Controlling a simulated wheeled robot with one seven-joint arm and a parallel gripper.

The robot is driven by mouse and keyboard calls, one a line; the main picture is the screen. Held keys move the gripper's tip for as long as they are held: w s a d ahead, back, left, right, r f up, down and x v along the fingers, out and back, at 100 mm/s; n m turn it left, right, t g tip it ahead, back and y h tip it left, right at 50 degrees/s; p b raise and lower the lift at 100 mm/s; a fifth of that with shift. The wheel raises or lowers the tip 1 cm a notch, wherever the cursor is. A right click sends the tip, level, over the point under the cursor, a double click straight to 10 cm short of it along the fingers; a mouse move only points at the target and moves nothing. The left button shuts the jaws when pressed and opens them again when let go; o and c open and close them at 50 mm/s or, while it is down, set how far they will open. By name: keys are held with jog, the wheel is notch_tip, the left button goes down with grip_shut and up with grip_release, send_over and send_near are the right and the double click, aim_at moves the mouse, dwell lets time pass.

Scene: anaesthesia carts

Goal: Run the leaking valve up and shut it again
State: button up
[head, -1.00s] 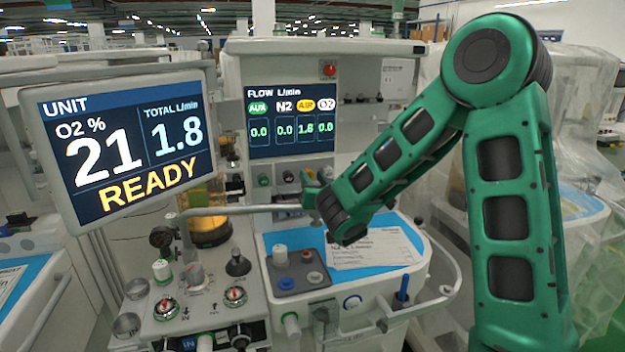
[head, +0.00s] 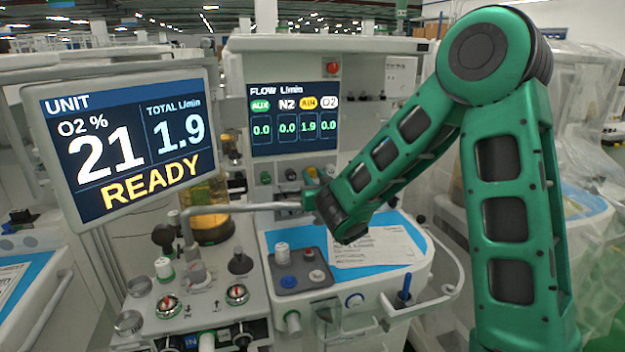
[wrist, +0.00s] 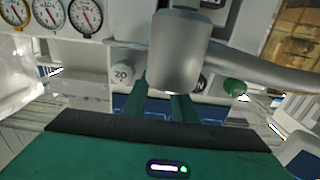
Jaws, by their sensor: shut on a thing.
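The flow screen (head: 292,118) reads AUX 0.0, N2 0.0, AIR 1.9 and O2 0.0. Below it is a row of valve knobs: a green one (head: 265,178), a black one (head: 290,174), the yellow air knob (head: 311,173) and a white one (head: 328,171). My gripper (wrist: 161,98) is shut on the air knob, between the white and black knobs. In the head view my wrist covers most of the gripper.
The unit screen (head: 128,150) shows O2 21%, total 1.9 and READY. A grey pipe (head: 245,208) crosses just below the knobs, close to my wrist. The blue-topped work surface (head: 415,250), with a paper sheet, lies below. Gauges (wrist: 50,14) show in the wrist view.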

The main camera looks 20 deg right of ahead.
jog(key=shift+d+f+n, duration=0.1)
jog(key=shift+f+n, duration=0.1)
jog(key=shift+n, duration=1.8)
jog(key=o, duration=0.8)
jog(key=shift+s, duration=0.1)
jog(key=shift+c, duration=0.2)
jog(key=shift+r, duration=0.1)
